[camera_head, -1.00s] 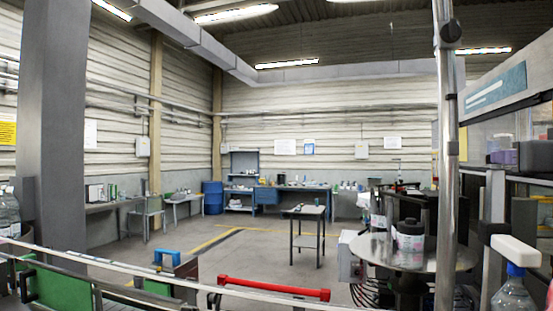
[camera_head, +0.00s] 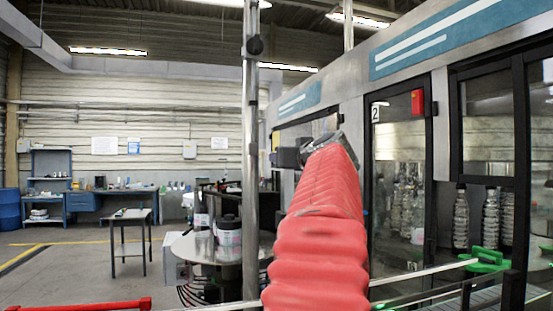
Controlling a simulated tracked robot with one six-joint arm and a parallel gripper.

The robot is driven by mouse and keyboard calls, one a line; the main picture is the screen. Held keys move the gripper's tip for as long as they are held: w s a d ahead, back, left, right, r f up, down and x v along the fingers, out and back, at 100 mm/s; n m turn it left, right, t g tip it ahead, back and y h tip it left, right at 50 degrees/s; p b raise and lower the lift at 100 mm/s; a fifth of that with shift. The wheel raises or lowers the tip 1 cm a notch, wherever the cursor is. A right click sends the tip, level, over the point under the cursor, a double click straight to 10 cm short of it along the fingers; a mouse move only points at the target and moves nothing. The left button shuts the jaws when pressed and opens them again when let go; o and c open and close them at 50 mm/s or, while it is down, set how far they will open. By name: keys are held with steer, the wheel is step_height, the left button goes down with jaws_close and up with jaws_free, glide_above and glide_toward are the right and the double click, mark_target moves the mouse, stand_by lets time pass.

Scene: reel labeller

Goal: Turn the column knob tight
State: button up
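The bright metal column (camera_head: 250,190) stands upright left of centre. A round black knob (camera_head: 255,46) sits on its upper part; I cannot tell how tight it is. My red-sleeved arm rises from the bottom centre. My gripper (camera_head: 282,157) is a small dark shape at its far end, pointing left, just right of the column in the picture and well below the knob. I see nothing held in it, but its fingers are too small and dark to show whether they are open.
A round metal table (camera_head: 190,247) with dark-topped reels or jars stands behind the column. The machine with glass doors (camera_head: 400,170) fills the right side. A red bar (camera_head: 95,305) crosses the lower left. A small table (camera_head: 130,215) stands on open floor.

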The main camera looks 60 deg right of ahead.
steer(key=shift+c, duration=0.4)
steer(key=c, duration=1)
steer(key=shift+d+f+m+g+h, duration=0.1)
steer(key=shift+f+m+g+h, duration=0.1)
steer(key=shift+m+g+h, duration=0.5)
steer(key=shift+f+m+g+h, duration=0.2)
steer(key=shift+m+g+h, duration=0.25)
steer(key=shift+g, duration=0.45)
steer(key=shift+r+m+g, duration=0.2)
steer(key=shift+m+g, duration=0.1)
steer(key=shift+m, duration=0.05)
steer(key=shift+h, duration=0.25)
steer(key=o, duration=1.1)
steer(key=shift+r, duration=0.2)
